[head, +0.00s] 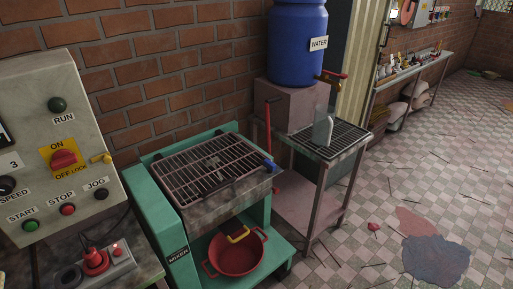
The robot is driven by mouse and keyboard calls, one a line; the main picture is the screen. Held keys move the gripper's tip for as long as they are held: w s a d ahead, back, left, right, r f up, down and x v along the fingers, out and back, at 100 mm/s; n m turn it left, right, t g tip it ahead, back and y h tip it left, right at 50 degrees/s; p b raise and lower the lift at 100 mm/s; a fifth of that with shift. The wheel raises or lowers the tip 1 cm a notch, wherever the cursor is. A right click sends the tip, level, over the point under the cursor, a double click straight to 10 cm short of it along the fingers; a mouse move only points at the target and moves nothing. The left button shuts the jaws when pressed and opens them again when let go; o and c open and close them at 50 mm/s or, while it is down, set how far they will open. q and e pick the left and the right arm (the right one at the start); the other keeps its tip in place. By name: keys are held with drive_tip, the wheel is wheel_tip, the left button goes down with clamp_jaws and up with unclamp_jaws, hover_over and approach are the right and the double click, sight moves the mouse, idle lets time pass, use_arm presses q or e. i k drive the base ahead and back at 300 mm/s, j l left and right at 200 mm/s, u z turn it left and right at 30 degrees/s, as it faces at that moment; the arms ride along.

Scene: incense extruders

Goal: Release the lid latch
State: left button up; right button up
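The green mixer (150,205) stands at the middle left. Its barred metal lid (190,165) lies flat over the top and looks closed. A small blue part (269,165) sits at the lid's right front corner and looks like the lid latch. It is too small to tell whether it is fastened. Neither of my grippers is in view.
A control panel (82,105) with a red switch stands at the left. A red pot (236,256) sits under the mixer. The tiled floor has stains and scattered sticks.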

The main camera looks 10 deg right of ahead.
sight(271, 167)
drive_tip(key=i+l+u, duration=0.35)
drive_tip(key=l, duration=0.2)
drive_tip(key=i+l+u, duration=0.3)
drive_tip(key=l, duration=0.35)
drive_tip(key=i+l+u, duration=0.15)
drive_tip(key=l, duration=0.2)
drive_tip(key=i+l+u, duration=0.2)
drive_tip(key=l, duration=0.15)
drive_tip(key=k, duration=0.05)
